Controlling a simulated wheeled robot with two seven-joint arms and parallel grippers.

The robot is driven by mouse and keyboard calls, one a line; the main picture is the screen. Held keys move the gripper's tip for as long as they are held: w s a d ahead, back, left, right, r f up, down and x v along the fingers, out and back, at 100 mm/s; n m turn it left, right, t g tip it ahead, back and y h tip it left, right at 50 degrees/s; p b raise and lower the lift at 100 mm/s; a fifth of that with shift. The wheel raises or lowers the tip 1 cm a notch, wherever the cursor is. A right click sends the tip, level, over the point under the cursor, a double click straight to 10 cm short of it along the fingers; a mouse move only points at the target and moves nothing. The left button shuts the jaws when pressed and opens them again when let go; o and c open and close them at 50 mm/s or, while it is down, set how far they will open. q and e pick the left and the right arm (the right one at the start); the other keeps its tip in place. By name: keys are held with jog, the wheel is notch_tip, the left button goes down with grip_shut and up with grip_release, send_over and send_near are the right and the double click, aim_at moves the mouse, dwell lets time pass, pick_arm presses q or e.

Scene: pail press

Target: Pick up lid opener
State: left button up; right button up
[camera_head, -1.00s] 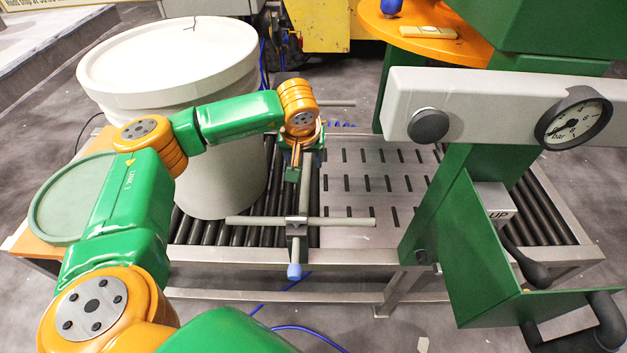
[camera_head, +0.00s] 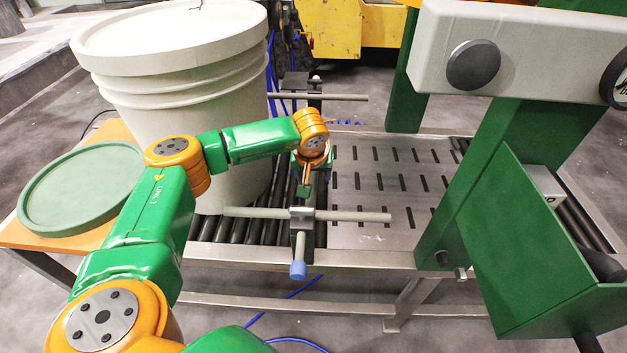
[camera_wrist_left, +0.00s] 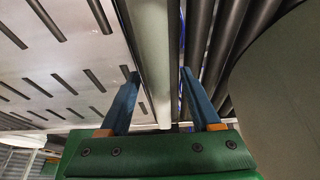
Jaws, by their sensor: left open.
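I cannot make out a lid opener in any current view. My left gripper (camera_head: 304,190) points down over the roller conveyor, between the white pail (camera_head: 190,110) and the slotted metal plate (camera_head: 385,185). It also shows in the left wrist view (camera_wrist_left: 156,72), with two blue fingers spread apart. A pale bar (camera_wrist_left: 148,55) lies below and between the fingers in that view; I cannot tell its distance, and no grip on it shows. My right gripper is not in view.
A green round lid (camera_head: 82,188) lies on a wooden side table (camera_head: 30,240) at left. The lidded pail stands close to my left arm. A clamp with a grey crossbar (camera_head: 350,216) sits at the conveyor's front. A green press frame (camera_head: 480,190) with a grey beam (camera_head: 540,50) blocks the right.

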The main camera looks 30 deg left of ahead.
pick_arm(q)
jog(key=shift+r, duration=0.1)
grip_shut()
